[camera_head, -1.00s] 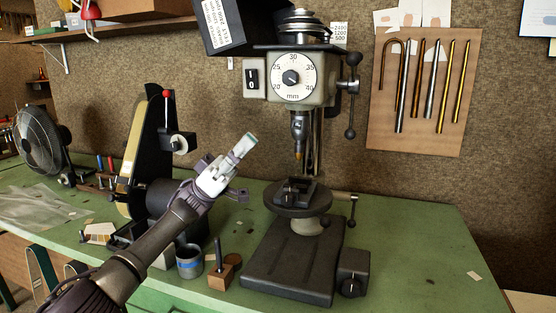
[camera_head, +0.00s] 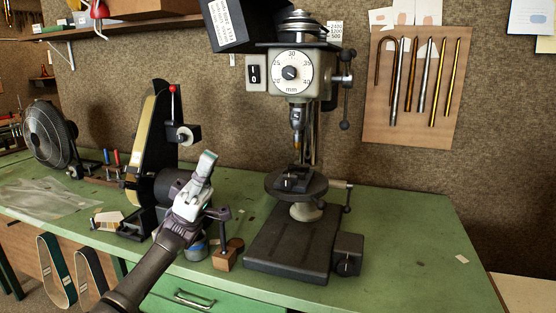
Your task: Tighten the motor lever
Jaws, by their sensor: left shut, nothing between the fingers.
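My left gripper (camera_head: 208,160) reaches in from the lower left, fingers shut with nothing between them, pointing up. It is in front of the belt sander (camera_head: 146,140) and left of the drill press table, apparently touching nothing. The drill press head (camera_head: 290,75) has a dial, a switch and a dark ball-ended lever (camera_head: 345,82) on its right side. A red-knobbed lever (camera_head: 173,90) rises at the sander. I cannot tell which of these is the motor lever. My right gripper is not in view.
A dark vise (camera_head: 290,183) sits on the round drill press table (camera_head: 322,186). Below the gripper are a wooden block with a post (camera_head: 228,258) and a partly hidden can (camera_head: 195,250). A fan (camera_head: 48,135) stands at left. The green bench (camera_head: 415,240) is mostly clear at right.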

